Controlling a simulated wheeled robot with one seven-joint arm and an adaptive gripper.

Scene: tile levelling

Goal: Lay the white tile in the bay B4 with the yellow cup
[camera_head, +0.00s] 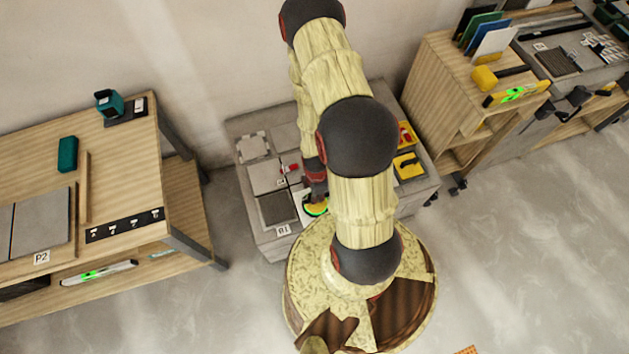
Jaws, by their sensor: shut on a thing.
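The grey tiling block (335,229) stands behind my base. My gripper (315,193) points down over its front middle and is shut on the yellow cup (316,209), which has a green patch on top. A white tile (302,197) shows as a pale patch beside and under the cup. My arm hides much of it, so I cannot tell whether it hangs from the cup or rests in a bay. A dark open bay (278,208) lies left of it, above the label B1 (283,230). The B4 label is not readable.
Grey tiles (268,176) lie in other bays, with a small red item (290,168) between them. Yellow trays (408,166) sit on the block's right. Wooden benches stand left (120,190) and right (440,75). My arm covers the block's middle.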

